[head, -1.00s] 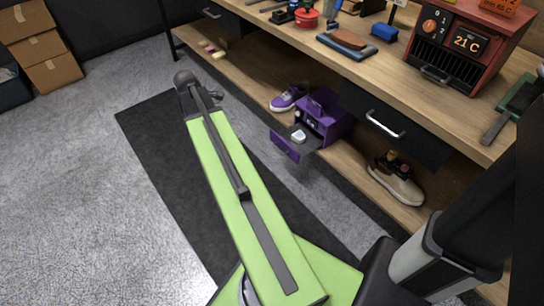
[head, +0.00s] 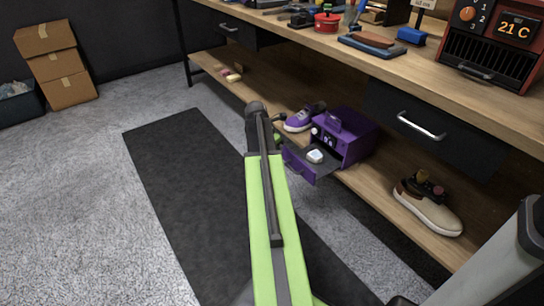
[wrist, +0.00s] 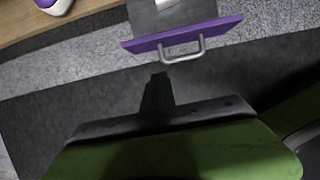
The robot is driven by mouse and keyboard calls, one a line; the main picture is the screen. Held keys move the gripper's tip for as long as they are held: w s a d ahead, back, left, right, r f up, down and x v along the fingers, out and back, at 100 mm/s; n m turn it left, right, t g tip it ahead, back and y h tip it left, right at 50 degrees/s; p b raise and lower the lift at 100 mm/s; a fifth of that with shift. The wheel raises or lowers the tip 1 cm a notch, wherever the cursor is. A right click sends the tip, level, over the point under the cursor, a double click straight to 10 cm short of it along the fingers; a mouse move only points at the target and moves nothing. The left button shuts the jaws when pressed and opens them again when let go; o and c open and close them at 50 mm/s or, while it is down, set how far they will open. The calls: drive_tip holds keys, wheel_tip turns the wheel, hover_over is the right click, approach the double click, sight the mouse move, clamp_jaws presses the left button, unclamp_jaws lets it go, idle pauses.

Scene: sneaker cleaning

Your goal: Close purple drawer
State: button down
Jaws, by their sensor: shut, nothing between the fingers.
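The purple drawer (head: 299,167) is pulled out of a purple box (head: 352,140) on the low wooden shelf. A small white item (head: 315,156) lies in its dark tray. In the wrist view the drawer's purple front (wrist: 220,28) and its grey bar handle (wrist: 170,58) are at the top. My gripper (wrist: 158,77) is shut and empty, just below the handle in that picture and apart from it. In the head view my arm's end is left of the drawer front, and the fingers are mostly hidden.
A purple sneaker (head: 299,121) sits left of the box, and a beige and brown shoe (head: 428,207) sits to its right. The workbench (head: 330,48) with a closed dark drawer (head: 425,128) overhangs the shelf. A black mat (head: 180,165) covers open floor at left.

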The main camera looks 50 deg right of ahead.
sight(286, 151)
drive_tip(key=shift+s+d+f+b, duration=0.15)
drive_tip(key=shift+s+d+f, duration=0.2)
drive_tip(key=shift+d, duration=0.45)
drive_tip(key=shift+s+d+f+b, duration=0.2)
drive_tip(key=shift+d+f, duration=0.3)
drive_tip(key=shift+d, duration=0.25)
drive_tip(key=shift+s+d+f+b, duration=0.1)
drive_tip(key=shift+s+d+f, duration=0.25)
drive_tip(key=shift+d, duration=0.45)
drive_tip(key=shift+w, duration=0.2)
